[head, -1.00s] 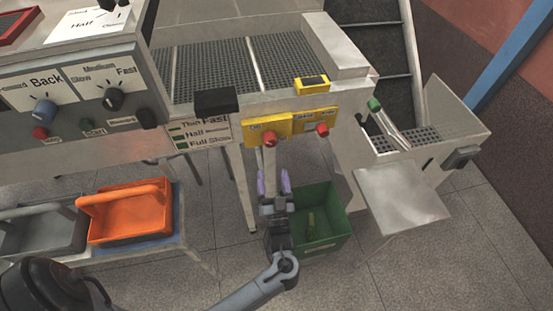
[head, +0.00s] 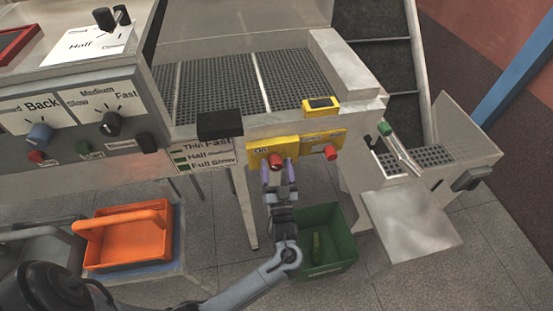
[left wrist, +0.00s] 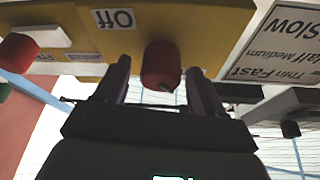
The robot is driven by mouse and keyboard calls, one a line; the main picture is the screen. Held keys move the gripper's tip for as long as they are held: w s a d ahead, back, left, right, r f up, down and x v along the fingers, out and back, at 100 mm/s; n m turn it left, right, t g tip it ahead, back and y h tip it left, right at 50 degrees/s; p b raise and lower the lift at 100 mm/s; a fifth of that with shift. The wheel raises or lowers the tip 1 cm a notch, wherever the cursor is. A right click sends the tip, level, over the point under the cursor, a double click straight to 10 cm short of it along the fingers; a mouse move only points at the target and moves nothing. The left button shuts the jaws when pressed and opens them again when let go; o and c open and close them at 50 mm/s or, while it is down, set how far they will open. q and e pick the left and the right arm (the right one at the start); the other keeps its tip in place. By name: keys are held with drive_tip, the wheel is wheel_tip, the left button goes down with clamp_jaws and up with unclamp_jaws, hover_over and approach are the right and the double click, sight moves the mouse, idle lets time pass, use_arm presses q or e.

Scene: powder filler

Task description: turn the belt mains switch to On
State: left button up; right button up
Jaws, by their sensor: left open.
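Two red knobs stick out of yellow plates on the front of the belt machine. The left red knob (head: 276,160) has a small label above it, and in the left wrist view this knob (left wrist: 160,66) sits beside a label reading Off, upside down there. The right red knob (head: 330,153) also shows at the left of the left wrist view (left wrist: 18,52). My left gripper (head: 279,172) is open just below the left knob. In the left wrist view its fingers (left wrist: 161,82) stand either side of that knob, with gaps visible. My right gripper is not in view.
A black box (head: 220,124) juts out left of the yellow plates (head: 262,148). A green crate (head: 335,262) with a bottle (head: 316,247) stands on the floor below. An orange crate (head: 125,245) stands at left, and a metal shelf (head: 410,228) juts out at right.

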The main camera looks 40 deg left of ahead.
use_arm(q)
drive_tip(key=shift+w+a+r, duration=0.15)
drive_tip(key=shift+w+a, duration=0.1)
